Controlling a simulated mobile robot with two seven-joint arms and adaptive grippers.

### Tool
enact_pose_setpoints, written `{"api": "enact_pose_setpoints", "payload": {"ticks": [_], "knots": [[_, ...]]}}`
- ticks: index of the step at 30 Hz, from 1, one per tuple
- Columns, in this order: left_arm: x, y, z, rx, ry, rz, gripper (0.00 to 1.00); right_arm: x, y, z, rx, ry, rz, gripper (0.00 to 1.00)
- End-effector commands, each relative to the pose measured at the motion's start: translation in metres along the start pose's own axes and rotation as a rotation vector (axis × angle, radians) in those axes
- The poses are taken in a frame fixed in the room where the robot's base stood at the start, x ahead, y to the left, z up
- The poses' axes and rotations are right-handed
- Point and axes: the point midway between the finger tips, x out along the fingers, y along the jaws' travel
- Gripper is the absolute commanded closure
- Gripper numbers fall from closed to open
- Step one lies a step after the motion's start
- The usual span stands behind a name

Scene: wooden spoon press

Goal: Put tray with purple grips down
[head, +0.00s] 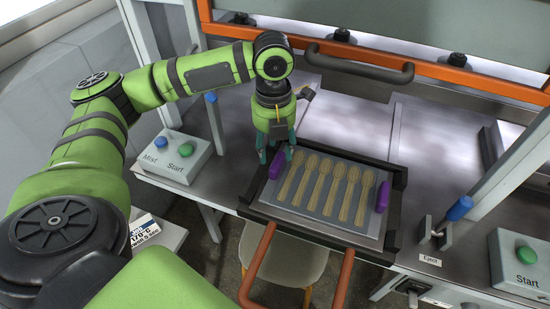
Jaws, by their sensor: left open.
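The tray (306,212) is a grey sheet with a purple grip (278,164) at its left end and another purple grip (383,196) at its right end. Several wooden spoons (330,188) lie side by side on it. It sits within a black frame (336,156) at the front of the press. My left gripper (273,158) points down at the left purple grip with its teal fingers open; whether they touch the grip cannot be told. My right gripper is not in view.
A box with blue and green buttons (172,157) stands at left. A blue-topped lever (455,212) and a green Start button box (520,262) are at right. Orange-red handles (258,262) reach toward me. An orange bar (385,62) crosses behind.

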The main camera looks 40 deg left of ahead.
Motion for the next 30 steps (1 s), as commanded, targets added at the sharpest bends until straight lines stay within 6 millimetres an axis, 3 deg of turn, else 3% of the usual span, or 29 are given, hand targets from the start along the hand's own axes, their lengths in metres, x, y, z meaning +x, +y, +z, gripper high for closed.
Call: {"api": "enact_pose_setpoints", "payload": {"ticks": [6,12,30], "knots": [[-0.047,-0.001,0.001,0.001,-0.004,-0.002,0.5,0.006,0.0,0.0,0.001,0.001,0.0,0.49],[-0.072,-0.001,0.0,0.001,-0.001,-0.002,0.5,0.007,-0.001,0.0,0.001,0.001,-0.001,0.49],[-0.077,0.0,0.0,0.0,0.001,0.0,0.5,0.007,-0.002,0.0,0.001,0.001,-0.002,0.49]]}}
